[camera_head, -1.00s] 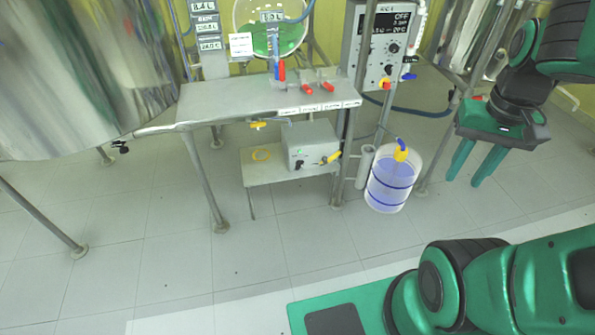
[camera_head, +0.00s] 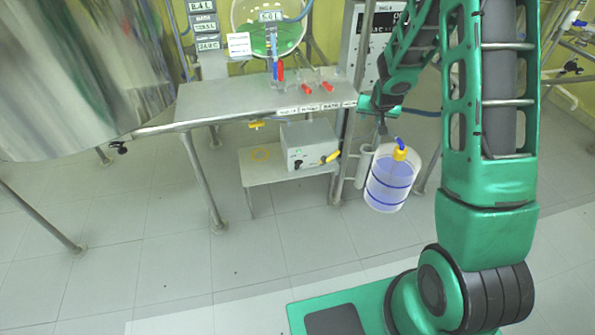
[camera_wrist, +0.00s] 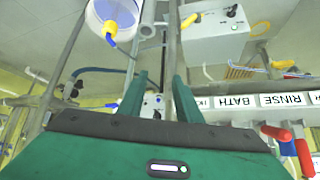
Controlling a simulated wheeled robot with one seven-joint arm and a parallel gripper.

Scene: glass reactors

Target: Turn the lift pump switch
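A grey box (camera_head: 309,144) stands on the low shelf under the bench; I take it for the lift pump. Its front has a small green light and a black knob (camera_head: 298,163), which looks like the switch; a yellow-handled valve (camera_head: 331,157) is at its right. In the wrist view the box (camera_wrist: 218,38) appears upside down at the top, with its dark knob (camera_wrist: 190,20) towards the top edge. My gripper (camera_wrist: 160,82) is empty, its two green fingers apart. In the head view my gripper (camera_head: 383,122) is right of the box, beside the bench's right leg, its fingers barely visible.
A clear canister with blue bands (camera_head: 388,182) and a yellow cap stands close below my gripper. The steel bench (camera_head: 235,98) overhangs the low shelf (camera_head: 262,173), with red-handled valves on top. A control panel (camera_head: 362,45) is partly hidden by my arm. Floor in front is clear.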

